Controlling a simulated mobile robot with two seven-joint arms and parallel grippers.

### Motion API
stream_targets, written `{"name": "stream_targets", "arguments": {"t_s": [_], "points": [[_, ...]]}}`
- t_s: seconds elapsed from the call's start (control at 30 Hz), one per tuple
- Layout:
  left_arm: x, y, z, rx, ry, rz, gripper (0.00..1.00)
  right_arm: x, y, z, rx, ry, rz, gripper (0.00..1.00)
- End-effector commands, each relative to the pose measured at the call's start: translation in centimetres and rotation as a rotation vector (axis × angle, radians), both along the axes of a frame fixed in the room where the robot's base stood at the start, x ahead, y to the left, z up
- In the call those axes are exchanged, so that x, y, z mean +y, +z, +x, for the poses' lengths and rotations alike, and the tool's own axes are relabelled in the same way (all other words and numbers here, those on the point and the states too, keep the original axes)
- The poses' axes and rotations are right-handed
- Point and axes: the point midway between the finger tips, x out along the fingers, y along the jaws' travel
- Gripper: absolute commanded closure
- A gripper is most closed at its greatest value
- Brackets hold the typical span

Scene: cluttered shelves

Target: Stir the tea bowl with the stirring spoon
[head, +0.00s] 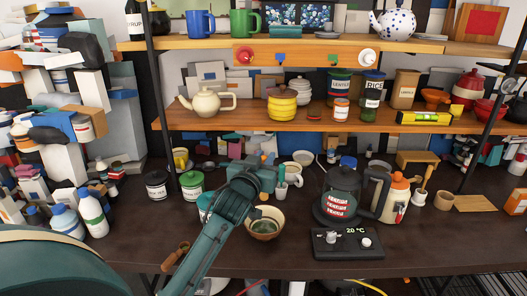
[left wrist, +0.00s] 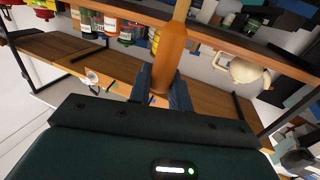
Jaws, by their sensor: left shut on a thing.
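The tea bowl (head: 265,229), brown outside with a greenish inside, stands on the dark worktop. My left gripper (head: 278,178) is above and just behind it in the head view. In the left wrist view my left gripper (left wrist: 161,97) is shut on an orange-brown wooden handle (left wrist: 170,50), which looks like the stirring spoon's. The spoon's far end is not clear in either view, and I cannot tell whether it touches the bowl. My forearm passes close to the bowl's left side. My right gripper is not in view.
A dark kettle (head: 340,185) and a hot plate reading 20 °C (head: 346,244) stand right of the bowl. A green-lidded jar (head: 192,187) and a black-lidded jar (head: 156,186) stand left. The lower shelf (head: 235,119) overhangs behind. Dark worktop is clear at front right.

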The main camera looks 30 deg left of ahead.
Motion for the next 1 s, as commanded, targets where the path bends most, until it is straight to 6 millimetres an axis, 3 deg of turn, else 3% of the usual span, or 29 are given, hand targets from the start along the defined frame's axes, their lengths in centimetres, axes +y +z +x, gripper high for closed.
{"name": "stream_targets", "arguments": {"t_s": [0.27,0.5,1.0], "points": [[0.0,-0.9,0.0,0.000,-0.003,0.002,1.00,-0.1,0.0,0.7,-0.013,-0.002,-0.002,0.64],[0.0,-3.2,0.0,0.001,-0.003,0.002,1.00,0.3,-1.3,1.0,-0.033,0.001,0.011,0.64],[0.0,-8.1,0.0,0.003,-0.003,-0.001,1.00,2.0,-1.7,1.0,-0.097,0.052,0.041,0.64]]}}
